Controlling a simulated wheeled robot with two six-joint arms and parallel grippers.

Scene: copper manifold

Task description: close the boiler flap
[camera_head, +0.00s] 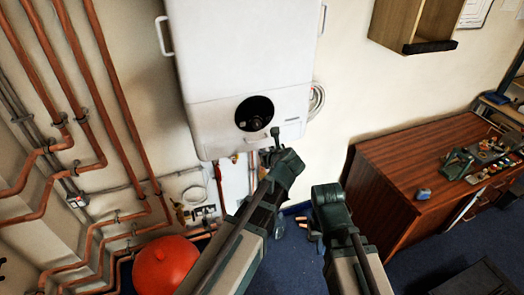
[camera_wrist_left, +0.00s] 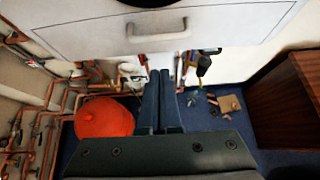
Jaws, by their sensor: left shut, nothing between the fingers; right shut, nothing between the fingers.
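The white boiler (camera_head: 240,60) hangs on the wall at the upper middle of the head view. A round black opening with a dark knob sits low on its front. A white panel with a pale handle, which looks like the boiler flap (camera_wrist_left: 95,38), spans the top of the left wrist view. Its angle to the boiler is hard to tell. My right gripper (camera_head: 312,233) is shut and empty, lower and farther right.
Copper pipes (camera_head: 90,60) run down the left wall. A red round vessel (camera_head: 163,265) stands on the floor at lower left. A brown wooden cabinet (camera_head: 410,185) with small items stands at the right. A wooden shelf box (camera_head: 415,22) hangs at upper right. Blue floor shows between.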

